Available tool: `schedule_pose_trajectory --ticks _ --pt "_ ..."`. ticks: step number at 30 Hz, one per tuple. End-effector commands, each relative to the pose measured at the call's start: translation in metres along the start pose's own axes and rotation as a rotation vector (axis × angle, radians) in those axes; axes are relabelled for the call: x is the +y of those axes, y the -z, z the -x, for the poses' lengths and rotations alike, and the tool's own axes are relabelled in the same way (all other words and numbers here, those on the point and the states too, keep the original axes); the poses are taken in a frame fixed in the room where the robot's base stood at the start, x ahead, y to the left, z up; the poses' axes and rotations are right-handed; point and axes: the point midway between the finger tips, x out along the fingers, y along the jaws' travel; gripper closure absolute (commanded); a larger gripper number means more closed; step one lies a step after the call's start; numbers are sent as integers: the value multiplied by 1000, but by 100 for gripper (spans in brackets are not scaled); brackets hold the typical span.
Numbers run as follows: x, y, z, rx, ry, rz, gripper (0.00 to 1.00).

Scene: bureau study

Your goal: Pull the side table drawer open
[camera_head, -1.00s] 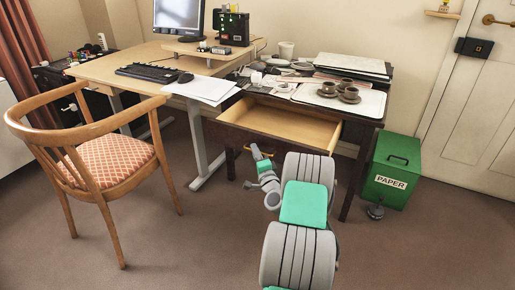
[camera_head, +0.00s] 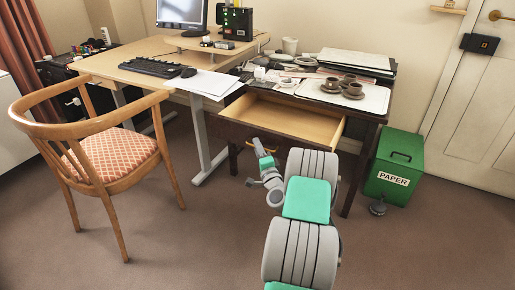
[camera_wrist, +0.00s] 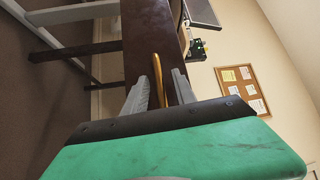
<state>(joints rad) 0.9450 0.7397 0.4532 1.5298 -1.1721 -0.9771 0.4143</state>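The side table (camera_head: 372,117) stands right of the desk, and its drawer (camera_head: 290,118) is pulled out, showing a bare wooden inside. In the wrist view the dark drawer front (camera_wrist: 140,45) rises ahead of my gripper. A brass handle (camera_wrist: 157,78) stands between my two fingers. My gripper (camera_wrist: 163,85) is open around the handle, with a narrow gap seen on each side. In the head view my gripper (camera_head: 259,146) is small, just before the drawer front, and the handle is hard to make out.
Cups (camera_head: 350,88), a tray and papers lie on the side table. A wooden armchair (camera_head: 95,150) stands at the left. The desk (camera_head: 140,62) adjoins the table's left. A green paper bin (camera_head: 395,165) stands right of the table.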

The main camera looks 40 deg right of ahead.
Motion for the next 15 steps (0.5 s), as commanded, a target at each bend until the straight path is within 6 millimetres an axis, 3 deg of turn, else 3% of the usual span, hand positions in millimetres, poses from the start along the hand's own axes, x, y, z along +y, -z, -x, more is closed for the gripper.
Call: schedule_pose_trajectory --ticks 9,15 --pt "2 1 61 3 -2 -2 68" --pt "1 0 73 1 -1 0 68"
